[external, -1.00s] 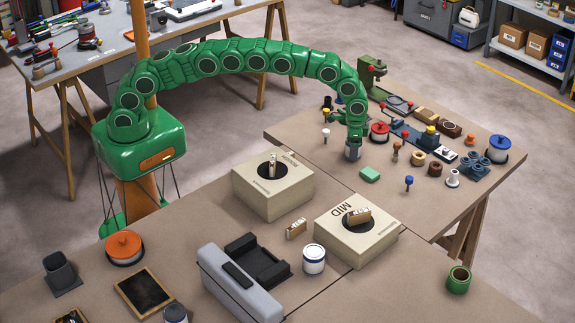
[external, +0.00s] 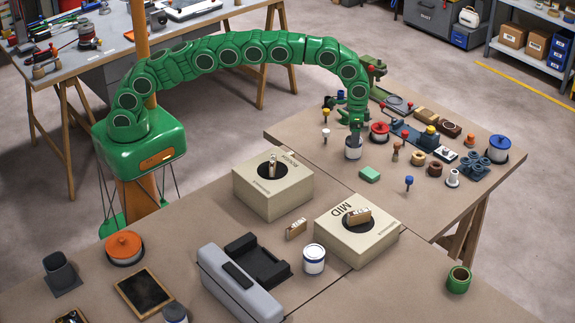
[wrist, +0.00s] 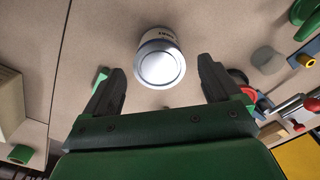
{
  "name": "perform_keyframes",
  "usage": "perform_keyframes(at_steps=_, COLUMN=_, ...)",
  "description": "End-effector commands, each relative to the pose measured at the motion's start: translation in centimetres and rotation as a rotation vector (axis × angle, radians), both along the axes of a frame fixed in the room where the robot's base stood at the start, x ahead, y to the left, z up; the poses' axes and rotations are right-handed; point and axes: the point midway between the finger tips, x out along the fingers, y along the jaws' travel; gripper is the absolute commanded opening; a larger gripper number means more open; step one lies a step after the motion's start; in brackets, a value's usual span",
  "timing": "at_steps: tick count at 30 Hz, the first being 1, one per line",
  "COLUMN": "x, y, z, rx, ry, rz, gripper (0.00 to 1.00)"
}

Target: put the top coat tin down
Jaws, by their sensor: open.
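A tin with a grey lid and pale sides stands upright on the right-hand bench in the external view (external: 353,152). I take it as the top coat tin; its label is too small to read surely. My gripper (external: 355,132) points down just above it. In the wrist view the same tin (wrist: 160,66) shows its round lid between and beyond the two spread dark fingers of my gripper (wrist: 162,85). There is a gap on each side, and the fingers hold nothing.
A red-topped spool (external: 379,132) stands close right of the tin, with several small tools and parts beyond. A green block (external: 370,174) lies in front.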

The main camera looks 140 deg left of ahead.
Motion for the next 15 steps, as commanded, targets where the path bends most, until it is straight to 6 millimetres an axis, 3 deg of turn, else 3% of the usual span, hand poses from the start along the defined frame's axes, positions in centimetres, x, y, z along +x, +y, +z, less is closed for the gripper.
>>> perform_keyframes(at_steps=6, x=0.2, y=-0.1, z=3.8, rx=0.002, ry=-0.004, rz=-0.002, gripper=0.91)
perform_keyframes(at_steps=15, x=0.0, y=-0.1, z=5.7, rx=0.000, ry=0.000, rz=-0.002, gripper=0.91)
